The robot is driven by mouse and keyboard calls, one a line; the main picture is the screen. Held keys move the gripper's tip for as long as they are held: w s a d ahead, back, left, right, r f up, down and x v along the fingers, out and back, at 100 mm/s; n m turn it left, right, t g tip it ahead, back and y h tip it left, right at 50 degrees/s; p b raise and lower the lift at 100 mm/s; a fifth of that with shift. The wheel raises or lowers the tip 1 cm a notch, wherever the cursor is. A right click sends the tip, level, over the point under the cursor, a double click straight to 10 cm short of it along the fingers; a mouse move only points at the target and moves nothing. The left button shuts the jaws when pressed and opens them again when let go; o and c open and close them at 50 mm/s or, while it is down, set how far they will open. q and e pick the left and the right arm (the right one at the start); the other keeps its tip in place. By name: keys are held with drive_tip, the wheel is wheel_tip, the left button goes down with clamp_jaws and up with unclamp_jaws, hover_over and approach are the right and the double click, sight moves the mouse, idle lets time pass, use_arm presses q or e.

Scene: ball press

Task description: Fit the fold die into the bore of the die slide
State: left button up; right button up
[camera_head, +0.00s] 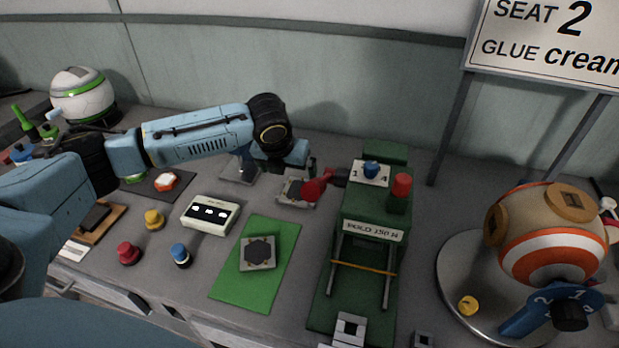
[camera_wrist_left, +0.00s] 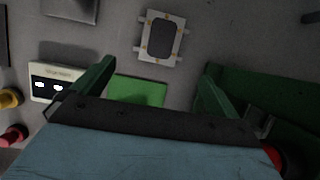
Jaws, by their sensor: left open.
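A square grey block with a dark hexagonal face (camera_head: 257,252), which looks like the fold die, lies on a green mat (camera_head: 228,283) in the head view. A pale plate with a dark opening (camera_head: 297,190), possibly the die slide, lies behind the mat. The left wrist view shows this plate (camera_wrist_left: 147,47) with a rounded opening and side tabs. My left gripper (camera_head: 304,166) is open and empty, over the back of the bench near that plate. Its two green fingers (camera_wrist_left: 155,85) stand apart in the left wrist view. The block is hidden there. My right gripper is not in view.
A green press (camera_head: 325,311) with rails, an orange band, a red-handled lever (camera_head: 318,186) and a red knob (camera_head: 402,186) stands right of the mat. A white box (camera_head: 210,214) and coloured buttons are left. A striped ball (camera_head: 550,250) stands far right.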

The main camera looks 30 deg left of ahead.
use_arm(q)
drive_tip(key=w+f, duration=0.2)
drive_tip(key=b, duration=0.2)
approach(298, 190)
drive_tip(key=x, duration=0.2)
drive_tip(key=shift+a+f, duration=0.2)
drive_tip(key=shift+f, duration=0.2)
drive_tip(key=shift+w+f, duration=0.25)
drive_tip(key=shift+f, duration=0.2)
drive_tip(key=x, duration=0.4)
drive_tip(key=shift+d+f+b, duration=0.25)
drive_tip(key=shift+f+b, duration=0.05)
drive_tip(key=shift+b, duration=0.1)
drive_tip(key=shift+w+f, duration=0.1)
drive_tip(key=shift+f, duration=0.05)
drive_tip(key=shift+c, duration=1.3)
drive_tip(key=c, duration=1)
drive_tip(key=shift+o, duration=0.2)
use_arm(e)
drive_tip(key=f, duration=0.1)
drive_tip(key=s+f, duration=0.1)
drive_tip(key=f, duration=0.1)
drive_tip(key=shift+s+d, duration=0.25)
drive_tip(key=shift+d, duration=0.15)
